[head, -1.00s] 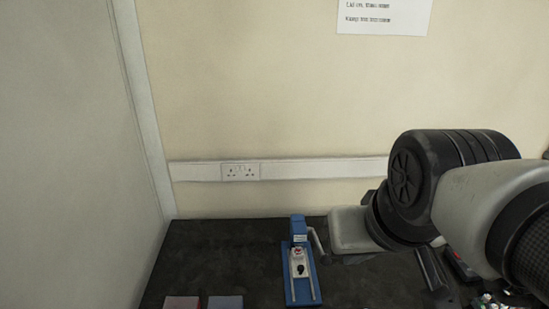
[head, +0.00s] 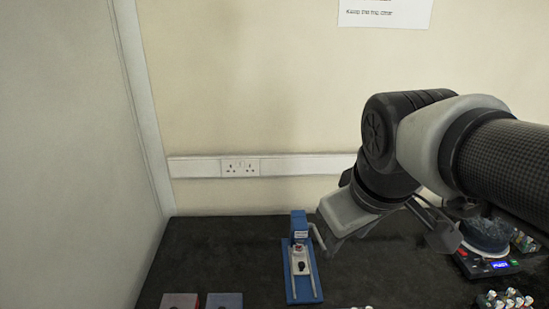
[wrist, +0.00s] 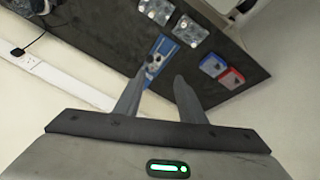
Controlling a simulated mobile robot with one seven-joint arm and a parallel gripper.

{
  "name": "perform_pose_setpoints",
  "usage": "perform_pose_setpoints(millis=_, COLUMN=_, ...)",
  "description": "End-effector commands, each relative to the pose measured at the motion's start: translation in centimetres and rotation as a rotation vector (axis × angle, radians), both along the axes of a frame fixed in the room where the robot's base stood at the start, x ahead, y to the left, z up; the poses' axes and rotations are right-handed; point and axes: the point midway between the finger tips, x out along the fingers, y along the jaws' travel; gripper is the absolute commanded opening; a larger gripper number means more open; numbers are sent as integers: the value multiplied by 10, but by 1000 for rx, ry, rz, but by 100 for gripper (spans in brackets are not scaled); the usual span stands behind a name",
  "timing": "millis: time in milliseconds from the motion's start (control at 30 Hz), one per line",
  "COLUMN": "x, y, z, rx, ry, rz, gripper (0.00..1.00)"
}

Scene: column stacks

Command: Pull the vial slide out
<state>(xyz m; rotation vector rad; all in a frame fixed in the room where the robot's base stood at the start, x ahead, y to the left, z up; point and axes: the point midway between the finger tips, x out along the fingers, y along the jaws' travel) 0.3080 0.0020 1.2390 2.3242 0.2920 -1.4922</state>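The blue press-like device (head: 300,235) stands on the dark bench, with a blue upright at its back and two pale rails along its base. A white vial slide (head: 301,264) with a dark knob sits between the rails, near the upright. In the wrist view the blue device (wrist: 163,48) shows beyond my fingertips, partly hidden by them. My gripper (wrist: 160,77) is open, with nothing between its fingers. In the head view it is right of the device and appears above the bench, its fingertips not clearly visible.
A red pad (head: 180,300) and a blue-grey pad (head: 224,300) lie at the front left. A scale with a dark bowl (head: 487,236) and several small vials (head: 507,299) stand at the right. The wall with a socket (head: 240,168) is behind.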

Motion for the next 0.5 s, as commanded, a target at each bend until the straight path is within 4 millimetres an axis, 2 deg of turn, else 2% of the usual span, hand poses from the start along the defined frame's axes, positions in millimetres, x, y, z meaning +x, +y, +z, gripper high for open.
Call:
perform_pose_setpoints(millis=33, x=17, y=4, z=-28, rx=-68, ry=33, rz=130, gripper=36)
perform_pose_setpoints(millis=167, x=62, y=13, z=-63, rx=-266, ry=103, rz=511, gripper=36)
perform_pose_setpoints(millis=400, x=146, y=43, z=-145, rx=-603, ry=249, rz=1214, gripper=36)
perform_pose_setpoints(millis=500, x=172, y=57, z=-176, rx=-711, ry=306, rz=1459, gripper=36)
